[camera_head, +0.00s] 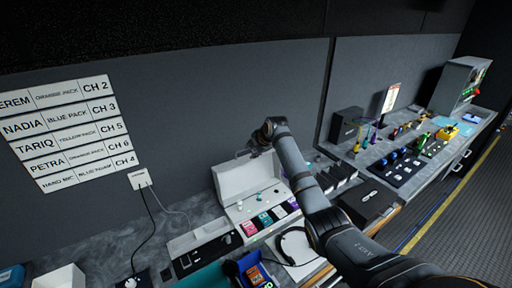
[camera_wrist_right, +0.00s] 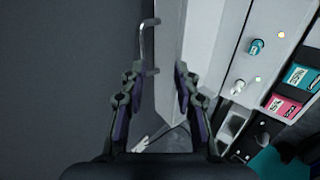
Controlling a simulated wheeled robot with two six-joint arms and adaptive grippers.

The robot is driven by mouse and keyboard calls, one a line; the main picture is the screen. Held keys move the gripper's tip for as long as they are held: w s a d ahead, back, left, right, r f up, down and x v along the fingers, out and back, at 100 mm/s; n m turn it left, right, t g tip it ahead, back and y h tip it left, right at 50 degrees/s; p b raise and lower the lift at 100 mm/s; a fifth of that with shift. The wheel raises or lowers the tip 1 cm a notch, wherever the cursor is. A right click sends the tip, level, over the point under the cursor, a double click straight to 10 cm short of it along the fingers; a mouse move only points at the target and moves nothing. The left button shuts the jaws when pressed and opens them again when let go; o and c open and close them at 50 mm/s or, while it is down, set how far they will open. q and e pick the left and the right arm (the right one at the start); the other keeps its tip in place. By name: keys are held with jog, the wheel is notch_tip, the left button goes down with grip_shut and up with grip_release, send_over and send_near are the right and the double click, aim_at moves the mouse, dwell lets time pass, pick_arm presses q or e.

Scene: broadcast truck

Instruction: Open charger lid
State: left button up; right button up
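The white charger (camera_head: 236,213) stands on the counter against the wall. Its lid (camera_head: 245,178) is raised, roughly upright, behind the bay of coloured packs. My right arm reaches over from the right, and my right gripper (camera_head: 246,152) is at the lid's top edge. In the right wrist view, the gripper (camera_wrist_right: 158,75) has its two fingers apart. The lid's edge (camera_wrist_right: 170,50) and a thin metal handle (camera_wrist_right: 147,42) show between and beyond the fingers. I cannot tell whether a finger touches them. My left gripper is not in view.
Teal and pink packs (camera_wrist_right: 287,102) sit in the charger. Headphones (camera_head: 290,245) and a blue bin (camera_head: 250,270) are in front of it. A wall outlet with cables (camera_head: 141,180) is to the left. Another counter with coloured items (camera_head: 410,150) extends right.

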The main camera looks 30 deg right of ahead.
jog(key=v, duration=1.1)
jog(key=shift+s, duration=0.15)
jog(key=shift+d+r, duration=0.1)
